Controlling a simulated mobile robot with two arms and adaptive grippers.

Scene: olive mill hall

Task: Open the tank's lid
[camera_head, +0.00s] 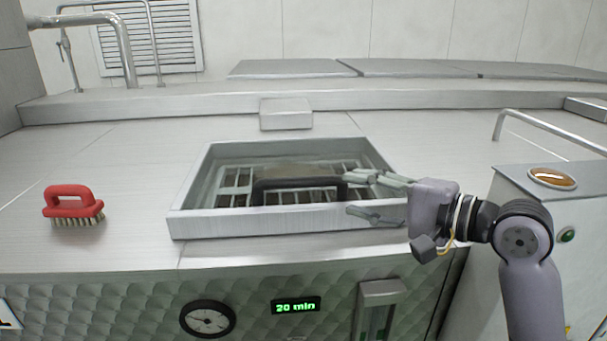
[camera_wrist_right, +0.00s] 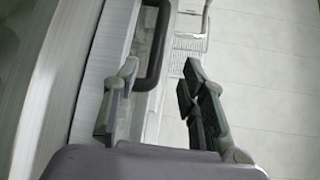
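The tank's hatch has a raised steel rim (camera_head: 285,219) on the flat top. Inside it lies a barred grid (camera_head: 236,188), seemingly the lid, with a black bar handle (camera_head: 300,184) across it. My right gripper (camera_head: 362,194) comes in from the right and hangs over the hatch's right rim, near the handle's right end. Its fingers are spread and nothing is between them. In the right wrist view the black handle (camera_wrist_right: 153,50) shows ahead, beyond the open fingertips. I cannot tell whether the fingers touch the rim. My left gripper is not in view.
A red brush (camera_head: 72,205) stands on the tank top at the left. A small steel block (camera_head: 286,113) is behind the hatch. A box with an amber lamp (camera_head: 552,178) and a rail (camera_head: 550,128) are at the right. A gauge (camera_head: 208,318) and a "20 min" display (camera_head: 296,306) are on the front.

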